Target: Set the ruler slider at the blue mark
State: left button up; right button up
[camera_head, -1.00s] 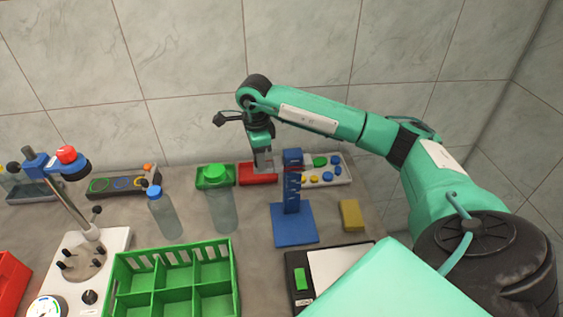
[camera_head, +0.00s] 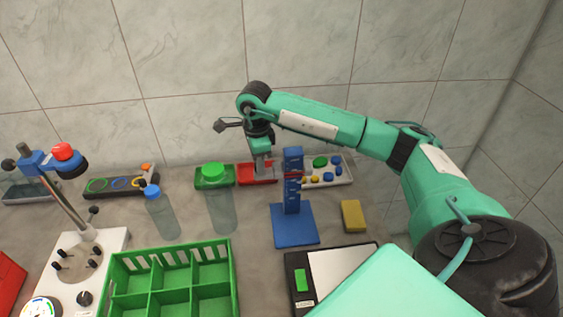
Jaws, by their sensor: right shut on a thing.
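A blue ruler stand (camera_head: 294,225) with an upright notched post stands in the middle of the table. A small red slider (camera_head: 293,176) sits partway up the post. My right gripper (camera_head: 264,172) points down just left of the post, at about the slider's height, in front of the wall. It is shut on the slider's side, though the contact itself is small and hard to make out. The marks on the post are too small to tell apart, so I cannot pick out the blue mark. My left gripper is out of view.
A red tray (camera_head: 247,181) and a green tray (camera_head: 202,184) lie behind the stand, with a button panel (camera_head: 342,178) to its right. A yellow block (camera_head: 352,215), a scale (camera_head: 302,301), a bottle (camera_head: 221,210) and a green crate (camera_head: 232,265) surround it.

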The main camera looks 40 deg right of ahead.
jog(key=shift+f+b, duration=1.4)
jog(key=shift+f, duration=0.55)
jog(key=o, duration=0.8)
jog(key=shift+c, duration=0.2)
jog(key=shift+r, duration=0.1)
jog(key=shift+r+p, duration=2.1)
jog(key=shift+r, duration=1.9)
